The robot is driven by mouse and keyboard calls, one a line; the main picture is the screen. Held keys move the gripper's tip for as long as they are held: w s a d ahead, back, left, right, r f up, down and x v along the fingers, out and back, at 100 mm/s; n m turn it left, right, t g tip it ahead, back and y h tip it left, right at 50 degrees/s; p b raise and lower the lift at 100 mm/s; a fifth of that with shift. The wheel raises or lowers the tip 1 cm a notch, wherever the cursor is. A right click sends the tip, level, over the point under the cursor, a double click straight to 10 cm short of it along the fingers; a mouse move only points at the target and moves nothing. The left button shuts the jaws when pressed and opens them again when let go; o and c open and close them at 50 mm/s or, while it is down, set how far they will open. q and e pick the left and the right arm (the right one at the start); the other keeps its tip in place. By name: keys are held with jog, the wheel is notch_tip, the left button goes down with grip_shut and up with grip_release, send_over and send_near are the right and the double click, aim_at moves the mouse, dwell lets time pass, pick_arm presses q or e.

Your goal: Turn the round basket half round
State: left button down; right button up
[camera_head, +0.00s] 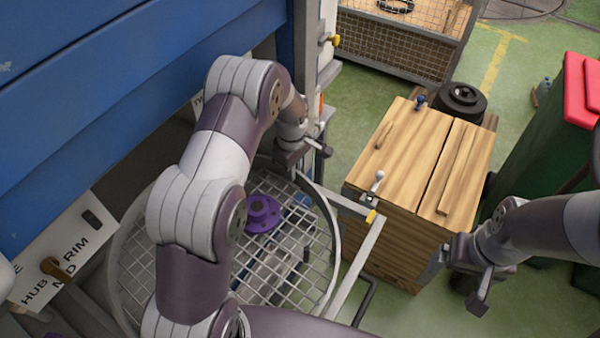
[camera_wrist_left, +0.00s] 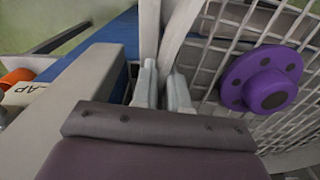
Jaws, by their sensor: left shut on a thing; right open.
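The round basket (camera_head: 272,283) is a grey wire mesh disc with a raised rim, below my left arm in the head view. My left arm covers part of it. A purple flanged hub (camera_head: 262,213) lies on its mesh. My left gripper (camera_head: 304,168) is at the basket's far rim. In the left wrist view its two fingers (camera_wrist_left: 163,88) are shut on the light grey rim (camera_wrist_left: 176,35), with the mesh and the purple hub (camera_wrist_left: 262,82) to the right. My right gripper (camera_head: 462,277) is open and empty, right of the basket and in front of the wooden crate.
A wooden crate (camera_head: 400,235) stands right of the basket. A grey frame bar (camera_head: 357,265) runs beside the basket. A blue panel (camera_head: 120,90) is at left, with a white sign (camera_head: 62,255) below. A green bin (camera_head: 530,180) stands at far right.

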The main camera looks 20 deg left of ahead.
pick_arm(q)
jog(key=shift+w+a+r+n, duration=0.1)
jog(key=shift+w+a+n, duration=0.2)
jog(key=shift+a, duration=0.3)
jog(key=shift+w+a+r+n, duration=0.15)
jog(key=shift+a+n, duration=0.15)
jog(key=shift+a, duration=0.25)
jog(key=shift+f, duration=0.1)
jog(key=c, duration=1.3)
grip_release()
jog(key=shift+o, duration=0.3)
jog(key=shift+s, duration=0.1)
notch_tip(320, 180, up, 7)
jog(key=shift+r+b, duration=0.2)
jog(key=shift+b, duration=0.25)
